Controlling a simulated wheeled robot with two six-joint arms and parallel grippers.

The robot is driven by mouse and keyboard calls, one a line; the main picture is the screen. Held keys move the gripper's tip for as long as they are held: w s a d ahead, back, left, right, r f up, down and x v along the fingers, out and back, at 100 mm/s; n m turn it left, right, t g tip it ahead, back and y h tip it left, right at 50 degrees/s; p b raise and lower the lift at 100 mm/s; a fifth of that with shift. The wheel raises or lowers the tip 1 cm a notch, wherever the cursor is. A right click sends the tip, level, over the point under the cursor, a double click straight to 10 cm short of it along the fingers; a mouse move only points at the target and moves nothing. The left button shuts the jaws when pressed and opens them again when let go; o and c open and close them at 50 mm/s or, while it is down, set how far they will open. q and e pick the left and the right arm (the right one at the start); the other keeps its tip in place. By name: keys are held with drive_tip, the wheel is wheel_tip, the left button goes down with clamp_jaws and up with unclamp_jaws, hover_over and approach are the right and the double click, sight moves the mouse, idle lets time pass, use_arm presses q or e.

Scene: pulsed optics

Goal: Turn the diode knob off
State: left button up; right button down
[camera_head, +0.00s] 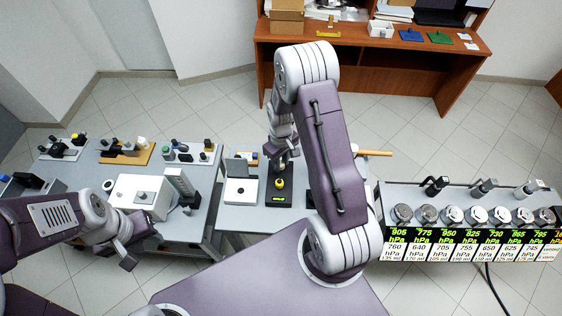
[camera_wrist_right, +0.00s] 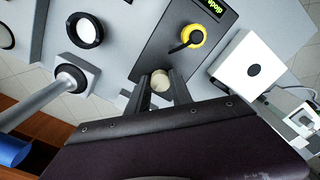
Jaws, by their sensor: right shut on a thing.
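The black diode box (camera_head: 272,201) sits on the grey table in the middle of the head view. It carries a yellow round part with a black centre (camera_head: 280,183) and a lit green-yellow label; both also show in the right wrist view, where the label reads "diode" upside down and the yellow part (camera_wrist_right: 193,37) is beyond my fingers. A beige round knob (camera_wrist_right: 160,80) stands at the box's near end there. My right gripper (camera_wrist_right: 162,88) is shut on this knob, one finger on each side. My left gripper (camera_head: 135,240) hangs near the left table's edge; its jaw opening is unclear.
A white box with a black spot (camera_head: 240,190) stands left of the diode box. A larger white box (camera_head: 140,196) and small optics stand on the left table. A row of labelled gauges (camera_head: 450,215) lines the right bench. Tiled floor lies between benches.

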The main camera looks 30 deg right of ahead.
drive_tip(key=shift+w, duration=0.1)
drive_tip(key=c, duration=1.1)
unclamp_jaws()
drive_tip(key=shift+c, duration=0.2)
wheel_tip(320, 180, up, 9)
